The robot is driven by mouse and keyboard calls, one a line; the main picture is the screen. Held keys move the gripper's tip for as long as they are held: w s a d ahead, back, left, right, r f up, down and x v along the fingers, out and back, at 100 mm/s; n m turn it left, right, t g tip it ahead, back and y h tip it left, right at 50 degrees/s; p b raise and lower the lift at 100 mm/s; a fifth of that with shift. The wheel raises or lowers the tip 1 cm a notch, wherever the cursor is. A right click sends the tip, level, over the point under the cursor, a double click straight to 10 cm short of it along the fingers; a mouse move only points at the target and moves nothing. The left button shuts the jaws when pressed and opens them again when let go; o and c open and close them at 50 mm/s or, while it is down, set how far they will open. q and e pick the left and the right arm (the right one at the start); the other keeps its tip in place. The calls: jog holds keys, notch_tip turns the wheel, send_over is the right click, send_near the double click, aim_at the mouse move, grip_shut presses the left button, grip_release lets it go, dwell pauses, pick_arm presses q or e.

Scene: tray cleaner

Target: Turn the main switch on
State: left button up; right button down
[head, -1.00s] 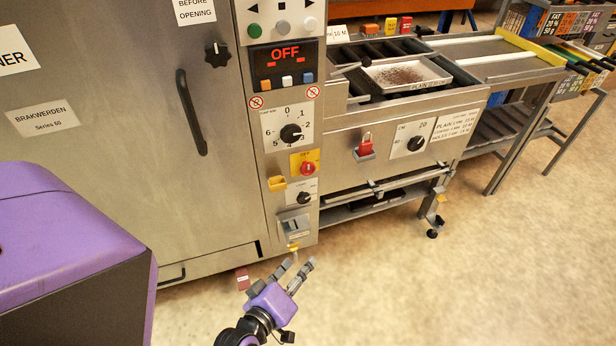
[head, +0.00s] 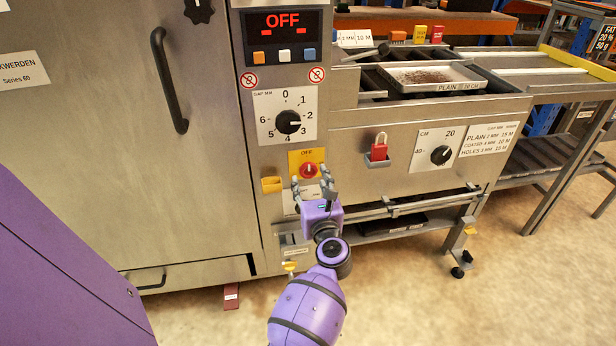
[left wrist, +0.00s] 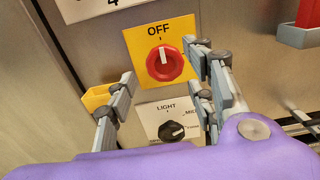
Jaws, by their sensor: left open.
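The main switch (head: 309,170) is a red round knob on a yellow plate marked OFF, on the front panel of the steel machine. In the left wrist view the red knob (left wrist: 165,62) has its white pointer line upright, towards the OFF mark. My left gripper (head: 312,187) is open and empty, just in front of and slightly below the knob. In the left wrist view its fingers (left wrist: 165,85) stand on either side below the knob, apart from it as far as I can tell. The display (head: 283,22) reads OFF in red. My right gripper is not in view.
A black light knob (left wrist: 172,130) sits just below the switch. A yellow holder (head: 271,185) sticks out to the left of it. The gap dial (head: 289,122) is above.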

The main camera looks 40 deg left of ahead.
aim_at(307, 173)
pick_arm(q)
jog(key=shift+x, duration=1.9)
jog(key=shift+c, duration=1.2)
jog(key=c, duration=0.8)
